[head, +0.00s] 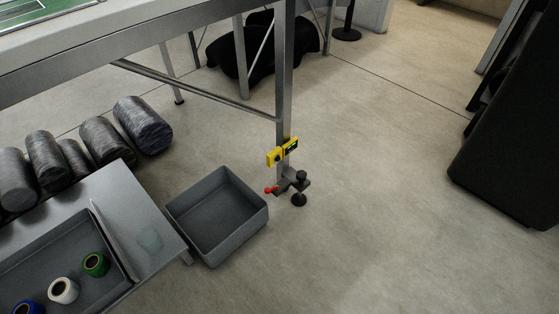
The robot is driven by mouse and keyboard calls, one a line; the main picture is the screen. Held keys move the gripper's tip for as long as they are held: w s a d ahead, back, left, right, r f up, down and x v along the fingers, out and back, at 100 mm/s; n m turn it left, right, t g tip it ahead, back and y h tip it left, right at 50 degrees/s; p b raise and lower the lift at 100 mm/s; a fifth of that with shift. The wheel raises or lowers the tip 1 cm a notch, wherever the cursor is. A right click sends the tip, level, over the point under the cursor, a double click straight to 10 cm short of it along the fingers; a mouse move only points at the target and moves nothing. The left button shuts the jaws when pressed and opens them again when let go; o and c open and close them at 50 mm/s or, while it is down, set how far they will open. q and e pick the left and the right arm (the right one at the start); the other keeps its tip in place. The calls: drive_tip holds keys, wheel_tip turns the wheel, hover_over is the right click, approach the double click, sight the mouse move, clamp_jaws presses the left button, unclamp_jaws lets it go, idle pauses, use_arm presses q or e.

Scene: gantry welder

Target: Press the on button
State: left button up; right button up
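A small yellow box (273,158) with a dark round spot is mounted low on the metal leg of the gantry table. Right beside it is a yellow-edged piece with a dark green face (291,146). Which of these, if either, is the on button is too small to tell. A small red knob (270,190) shows lower down at the leg's foot bracket. Neither of my grippers is in view, and nothing touches the yellow box.
An open grey bin (238,236) stands on the floor left of the leg. A low metal table (150,205) with colored spools and several dark rolls (143,126) are further left. A large black object (510,150) stands at right. The floor between is clear.

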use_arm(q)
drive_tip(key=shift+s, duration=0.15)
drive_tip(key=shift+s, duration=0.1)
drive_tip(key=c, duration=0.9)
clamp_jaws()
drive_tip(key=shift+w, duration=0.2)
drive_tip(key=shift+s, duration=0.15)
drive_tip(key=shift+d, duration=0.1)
